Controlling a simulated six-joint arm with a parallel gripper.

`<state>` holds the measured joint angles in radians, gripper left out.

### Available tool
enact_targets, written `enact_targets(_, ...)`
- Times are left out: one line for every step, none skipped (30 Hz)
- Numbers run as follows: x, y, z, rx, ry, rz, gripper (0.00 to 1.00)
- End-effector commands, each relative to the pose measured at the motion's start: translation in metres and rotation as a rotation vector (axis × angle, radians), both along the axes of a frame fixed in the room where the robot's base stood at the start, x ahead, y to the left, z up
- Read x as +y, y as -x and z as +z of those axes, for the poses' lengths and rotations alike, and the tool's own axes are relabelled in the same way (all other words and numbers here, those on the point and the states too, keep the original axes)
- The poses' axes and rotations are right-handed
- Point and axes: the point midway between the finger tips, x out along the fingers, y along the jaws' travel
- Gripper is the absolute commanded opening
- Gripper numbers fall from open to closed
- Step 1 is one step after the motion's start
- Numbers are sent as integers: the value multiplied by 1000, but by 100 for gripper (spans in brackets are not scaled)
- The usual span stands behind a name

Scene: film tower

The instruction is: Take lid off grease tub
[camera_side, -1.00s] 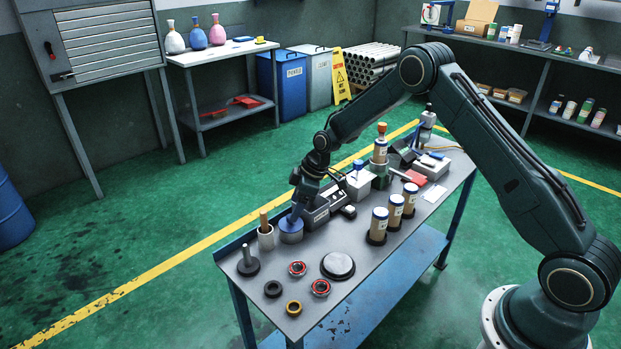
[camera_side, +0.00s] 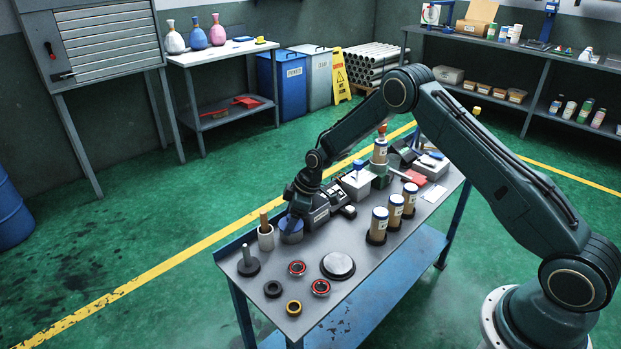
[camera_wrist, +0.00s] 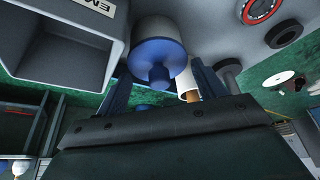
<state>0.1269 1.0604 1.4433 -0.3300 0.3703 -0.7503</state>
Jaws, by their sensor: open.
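The grease tub (camera_side: 291,237) is a grey cylinder standing on the bench. Its blue lid (camera_side: 288,223) is on top of it. In the wrist view the tub (camera_wrist: 157,28) is at top centre, with the lid (camera_wrist: 145,52) and its round blue knob (camera_wrist: 160,76) facing me. My gripper (camera_wrist: 163,88) is open and empty, one finger at each side of the knob in the picture. Whether the fingers reach the knob's depth is unclear. In the side view my gripper (camera_side: 292,211) is right at the lid, and its fingertips are hard to make out.
A grey box-like device (camera_side: 320,215) stands close on the right of the tub. A white cup with a brown handle (camera_side: 265,236) stands close on the left.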

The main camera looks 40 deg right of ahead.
Motion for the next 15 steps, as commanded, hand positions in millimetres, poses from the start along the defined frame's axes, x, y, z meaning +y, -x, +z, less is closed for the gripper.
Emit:
enact_targets(0,0,0,0,0,0,69)
enact_targets(0,0,0,0,0,0,69)
enact_targets(0,0,0,0,0,0,69)
enact_targets(0,0,0,0,0,0,69)
enact_targets(0,0,0,0,0,0,69)
enact_targets(0,0,0,0,0,0,69)
enact_targets(0,0,0,0,0,0,69)
enact_targets(0,0,0,0,0,0,69)
enact_targets(0,0,0,0,0,0,69)
enact_targets(0,0,0,0,0,0,68)
enact_targets(0,0,0,0,0,0,62)
enact_targets(0,0,0,0,0,0,54)
enact_targets(0,0,1,0,0,0,48)
enact_targets(0,0,1,0,0,0,42)
enact_targets(0,0,1,0,0,0,42)
